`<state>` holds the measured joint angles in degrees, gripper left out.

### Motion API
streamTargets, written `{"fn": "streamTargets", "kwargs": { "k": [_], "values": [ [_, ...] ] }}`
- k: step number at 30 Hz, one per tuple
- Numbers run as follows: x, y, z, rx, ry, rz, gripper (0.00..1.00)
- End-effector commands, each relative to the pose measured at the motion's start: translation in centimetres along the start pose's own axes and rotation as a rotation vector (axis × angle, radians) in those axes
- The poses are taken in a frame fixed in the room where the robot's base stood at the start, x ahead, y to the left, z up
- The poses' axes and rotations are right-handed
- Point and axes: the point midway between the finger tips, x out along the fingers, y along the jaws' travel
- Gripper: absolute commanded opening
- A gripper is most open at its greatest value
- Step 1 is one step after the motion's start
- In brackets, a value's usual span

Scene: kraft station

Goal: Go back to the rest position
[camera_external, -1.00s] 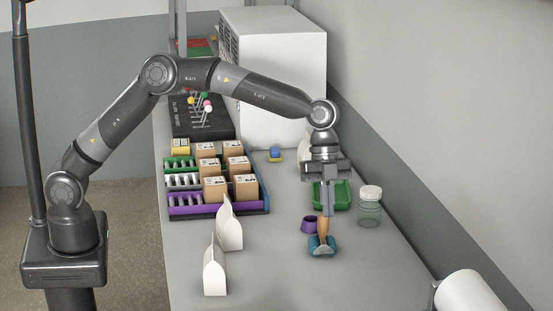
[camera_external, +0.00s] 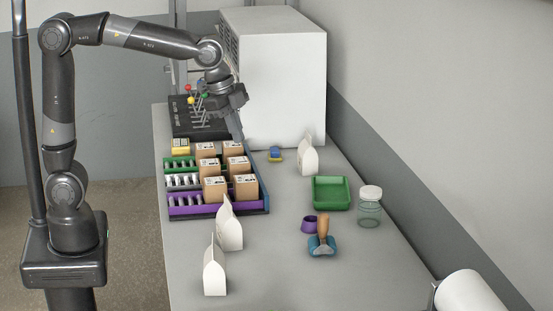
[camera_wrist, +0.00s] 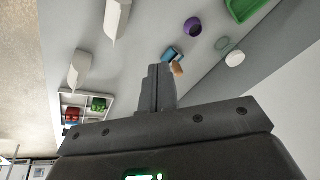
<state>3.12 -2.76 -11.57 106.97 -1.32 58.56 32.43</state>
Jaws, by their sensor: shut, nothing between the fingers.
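My gripper (camera_external: 239,134) is shut and empty in the external view, raised over the back of the table near the compartment rack. Its closed fingers also show in the wrist view (camera_wrist: 157,88), with nothing between them. The wooden-handled stamp (camera_external: 322,240) with a blue base stands on the table at the front right, well apart from my gripper. The stamp also shows in the wrist view (camera_wrist: 172,57).
The rack (camera_external: 262,207) with several brown boxes is below my gripper. A white cabinet (camera_external: 285,85) stands just to the right. White paper bags (camera_external: 215,268), a green tray (camera_external: 331,207), a purple cup (camera_external: 308,225) and a glass jar (camera_external: 369,212) stand on the table (camera_external: 280,290).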

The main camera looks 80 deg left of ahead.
Motion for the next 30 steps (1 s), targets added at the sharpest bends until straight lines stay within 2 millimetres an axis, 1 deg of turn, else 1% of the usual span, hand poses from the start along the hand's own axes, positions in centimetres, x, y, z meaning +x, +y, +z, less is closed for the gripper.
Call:
{"fn": "streamTargets", "kwargs": {
  "k": [1,3,8,9,13,15,18,21,24,27,30],
  "values": [
    [-1.0,0.3,1.9,-0.050,0.005,-0.022,0.00],
    [-2.0,0.7,4.2,-0.122,0.012,-0.047,0.00],
    [-3.5,1.8,9.7,-0.290,0.034,-0.094,0.00],
    [-3.8,2.2,11.0,-0.332,0.043,-0.105,0.00],
    [-4.3,3.6,15.3,-0.471,0.071,-0.133,0.00],
    [-4.3,4.4,17.6,-0.544,0.090,-0.144,0.00],
    [-4.1,5.5,20.4,-0.639,0.114,-0.154,0.00],
    [-3.7,6.5,22.4,-0.711,0.136,-0.160,0.00],
    [-3.4,7.1,23.8,-0.762,0.151,-0.161,0.00],
    [-3.2,7.4,24.4,-0.786,0.158,-0.162,0.00],
    [-3.1,7.5,24.6,-0.793,0.159,-0.161,0.00]
  ]
}}
